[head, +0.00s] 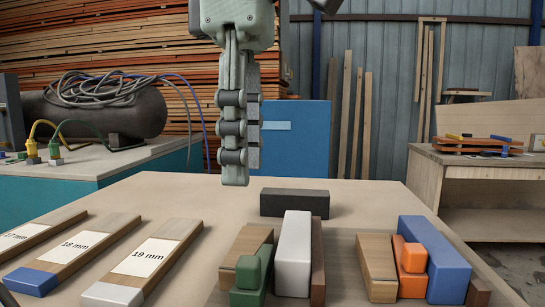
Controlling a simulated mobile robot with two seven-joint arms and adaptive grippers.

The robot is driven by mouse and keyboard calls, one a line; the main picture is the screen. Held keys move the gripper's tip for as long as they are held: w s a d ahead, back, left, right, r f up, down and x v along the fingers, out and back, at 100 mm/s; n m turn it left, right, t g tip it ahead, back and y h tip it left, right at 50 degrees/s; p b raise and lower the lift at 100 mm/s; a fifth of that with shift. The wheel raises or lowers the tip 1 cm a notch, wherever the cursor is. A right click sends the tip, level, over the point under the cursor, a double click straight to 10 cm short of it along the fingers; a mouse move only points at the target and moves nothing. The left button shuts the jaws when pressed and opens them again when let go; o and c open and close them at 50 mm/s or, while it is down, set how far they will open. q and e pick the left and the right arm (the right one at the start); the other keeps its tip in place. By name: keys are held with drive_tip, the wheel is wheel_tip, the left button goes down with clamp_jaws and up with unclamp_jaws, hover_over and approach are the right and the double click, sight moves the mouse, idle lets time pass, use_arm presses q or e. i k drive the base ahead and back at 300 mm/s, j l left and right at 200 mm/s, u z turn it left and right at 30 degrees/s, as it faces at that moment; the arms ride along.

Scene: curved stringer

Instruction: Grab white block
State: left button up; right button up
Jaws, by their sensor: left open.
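The white block (294,254) stands on the work table between a green block and a dark brown strip. A wooden block lies just left of it and a black block sits behind it. My left gripper (236,178) points downward above the table, behind and to the left of the white block. It is seen edge-on, with its fingers overlapping; it is open and apart from the white block. The right gripper is not clearly in view.
The green block (250,279) and wooden block (244,247) crowd the left side. The black block (295,203) stands behind. Orange (410,257) and blue (435,260) blocks stand at right. Labelled wooden strips (150,258) lie at left. The table's far left part (150,190) is clear.

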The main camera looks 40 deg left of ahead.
sight(296, 247)
drive_tip(key=k, duration=2)
